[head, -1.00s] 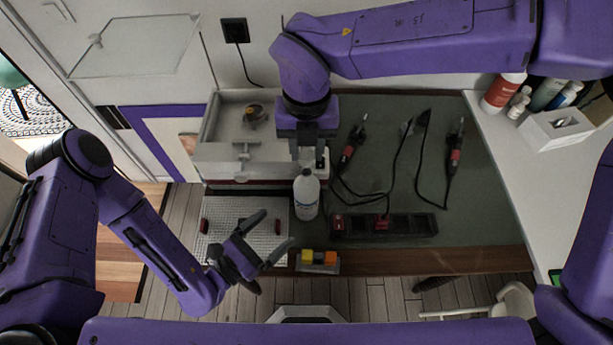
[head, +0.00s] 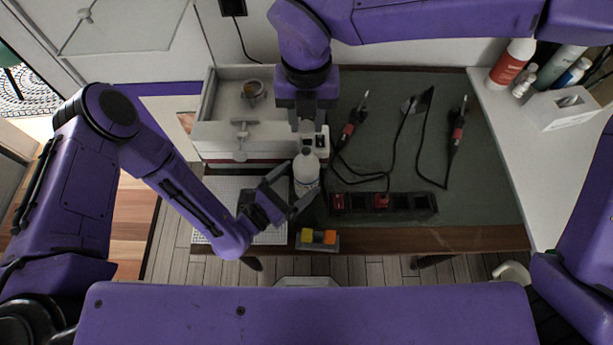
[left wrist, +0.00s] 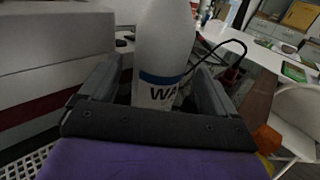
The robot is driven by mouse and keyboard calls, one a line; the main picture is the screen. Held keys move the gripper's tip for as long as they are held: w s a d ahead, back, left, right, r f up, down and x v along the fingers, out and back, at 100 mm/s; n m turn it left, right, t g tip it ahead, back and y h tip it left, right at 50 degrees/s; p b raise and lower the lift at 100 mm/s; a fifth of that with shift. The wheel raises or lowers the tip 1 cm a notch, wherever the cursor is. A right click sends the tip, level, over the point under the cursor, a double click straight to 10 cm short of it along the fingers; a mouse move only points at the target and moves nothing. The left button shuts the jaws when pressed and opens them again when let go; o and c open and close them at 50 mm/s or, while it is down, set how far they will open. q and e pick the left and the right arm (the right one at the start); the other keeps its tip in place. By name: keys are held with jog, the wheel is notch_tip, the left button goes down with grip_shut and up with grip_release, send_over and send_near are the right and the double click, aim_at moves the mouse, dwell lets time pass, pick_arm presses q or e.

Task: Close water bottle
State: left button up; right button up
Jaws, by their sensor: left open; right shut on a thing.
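The white water bottle (head: 306,168) stands upright on the table, in front of the grey-white box. It also shows in the left wrist view (left wrist: 163,45), with a blue band and part of its lettering. My left gripper (head: 299,183) is open low at the bottle, one finger on each side of it; I cannot tell whether they touch it. My right gripper (head: 307,120) points down just above the bottle top, shut on a small pale thing that looks like the bottle cap, mostly hidden by the fingers. The bottle's mouth is too small to make out.
A dark holder strip (head: 408,203) and cabled tools (head: 352,122) lie to the right of the bottle. A small block with yellow and orange pieces (head: 318,238) is at the table's front edge. A white perforated panel (head: 222,190) lies to the left.

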aim_at(299, 179)
pick_arm(q)
jog(key=x, duration=0.4)
jog(key=shift+w, duration=0.1)
jog(key=c, duration=1.5)
pick_arm(e)
jog(key=shift+w+f, duration=0.1)
jog(key=shift+f, duration=2.4)
jog(key=shift+f, duration=0.9)
jog(key=shift+f, duration=0.5)
